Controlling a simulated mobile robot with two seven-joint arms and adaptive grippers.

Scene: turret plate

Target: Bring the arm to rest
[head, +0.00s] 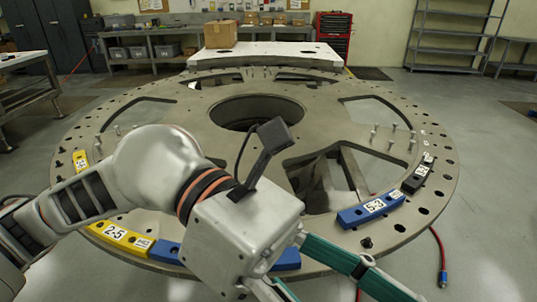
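My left arm (155,180) comes in from the left and reaches over the near side of a large round grey turret plate (205,105). My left gripper (335,285) points down and right past the plate's near edge. Its two teal fingers stand wide apart, and their tips are cut off by the bottom edge. I see nothing held between the visible parts. My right arm and gripper are not in view.
On the plate's rim are a yellow block (122,238) marked 2-5, a blue block (369,209) marked 5-3, a black block (417,176) and a small yellow block (80,160). Another blue block (287,260) is partly hidden by my arm. A red hose (439,255) lies on the right floor.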

